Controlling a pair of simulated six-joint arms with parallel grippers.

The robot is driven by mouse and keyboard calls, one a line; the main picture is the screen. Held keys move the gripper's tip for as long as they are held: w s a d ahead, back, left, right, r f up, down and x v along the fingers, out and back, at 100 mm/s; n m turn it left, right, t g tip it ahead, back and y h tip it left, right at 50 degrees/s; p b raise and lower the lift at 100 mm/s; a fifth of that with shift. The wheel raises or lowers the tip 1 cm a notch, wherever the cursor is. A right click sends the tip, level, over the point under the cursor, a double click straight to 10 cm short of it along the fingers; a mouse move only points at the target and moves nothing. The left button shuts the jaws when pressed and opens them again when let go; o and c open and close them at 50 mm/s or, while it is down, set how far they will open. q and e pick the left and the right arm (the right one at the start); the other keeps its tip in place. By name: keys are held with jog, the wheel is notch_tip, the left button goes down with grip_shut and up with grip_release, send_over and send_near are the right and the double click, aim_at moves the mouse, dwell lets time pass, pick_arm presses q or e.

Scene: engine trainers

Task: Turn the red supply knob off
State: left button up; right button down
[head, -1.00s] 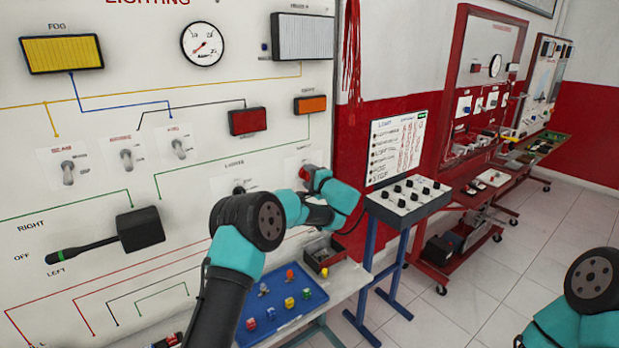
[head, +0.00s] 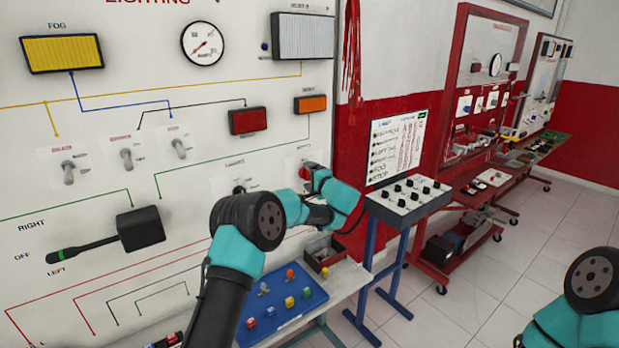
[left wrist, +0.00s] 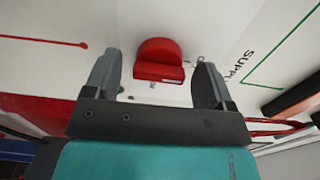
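The red supply knob (left wrist: 160,62) sits on the white panel in the left wrist view, with part of the word "SUPPLY" on the panel to its right. My left gripper (left wrist: 157,84) is open, with one finger on each side of the knob and a visible gap on both sides. In the head view the knob (head: 304,173) shows as a small red spot at the panel's right side, partly hidden by my left gripper (head: 312,178). My right arm shows at the lower right, but its gripper is not visible.
The white lighting panel (head: 190,215) carries toggle switches, lamps, a gauge (head: 203,44) and a black lever (head: 140,229). Below my left arm are a blue tray (head: 290,305) of small coloured parts and a small bin (head: 324,253). A switch box (head: 410,200) on a blue stand is to the right.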

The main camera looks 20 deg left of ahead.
pick_arm(q)
jog(key=shift+d, duration=0.1)
jog(key=v, duration=1.7)
jog(key=shift+s+d, duration=0.1)
